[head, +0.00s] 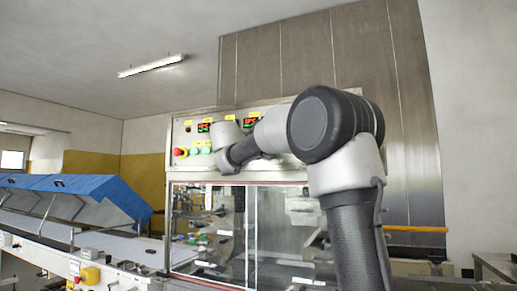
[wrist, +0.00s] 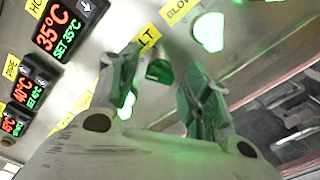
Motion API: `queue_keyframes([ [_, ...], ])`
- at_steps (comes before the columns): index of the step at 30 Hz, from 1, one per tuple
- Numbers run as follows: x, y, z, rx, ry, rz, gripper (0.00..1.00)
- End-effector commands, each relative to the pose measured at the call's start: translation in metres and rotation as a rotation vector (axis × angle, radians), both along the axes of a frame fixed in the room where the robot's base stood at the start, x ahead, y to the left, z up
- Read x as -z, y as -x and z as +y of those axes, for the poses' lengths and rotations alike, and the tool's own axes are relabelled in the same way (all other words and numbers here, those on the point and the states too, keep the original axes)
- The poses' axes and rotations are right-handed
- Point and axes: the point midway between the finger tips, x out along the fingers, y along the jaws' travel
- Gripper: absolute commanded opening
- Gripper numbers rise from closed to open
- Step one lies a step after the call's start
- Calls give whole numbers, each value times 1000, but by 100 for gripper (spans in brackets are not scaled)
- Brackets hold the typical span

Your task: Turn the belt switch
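The belt switch (wrist: 160,71) is a small green knob on the steel control panel, beside a yellow label (wrist: 149,38) of which only "LT" shows. My gripper (wrist: 163,75) is open, with one finger on each side of the knob in the wrist view. I see a gap between the knob and each finger, and cannot tell whether the tips touch the panel. In the head view my wrist is up against the control panel (head: 184,131) and hides the gripper and the belt switch.
A lit blower switch (wrist: 208,32) sits close beyond the right finger. Red and green temperature displays (wrist: 62,27) line the left. In the head view a red emergency button (head: 180,152) is left of my wrist. Glass doors (head: 222,230) lie below; a blue-covered conveyor (head: 80,190) stands left.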

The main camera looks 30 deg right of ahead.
Motion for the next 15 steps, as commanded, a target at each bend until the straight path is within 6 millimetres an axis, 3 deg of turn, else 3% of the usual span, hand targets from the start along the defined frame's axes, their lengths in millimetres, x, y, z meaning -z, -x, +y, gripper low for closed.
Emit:
queue_keyframes([
  [8, -1, 4, 6, -1, 1, -2, 48],
  [15, -1, 33, 44, -5, 0, -2, 48],
])
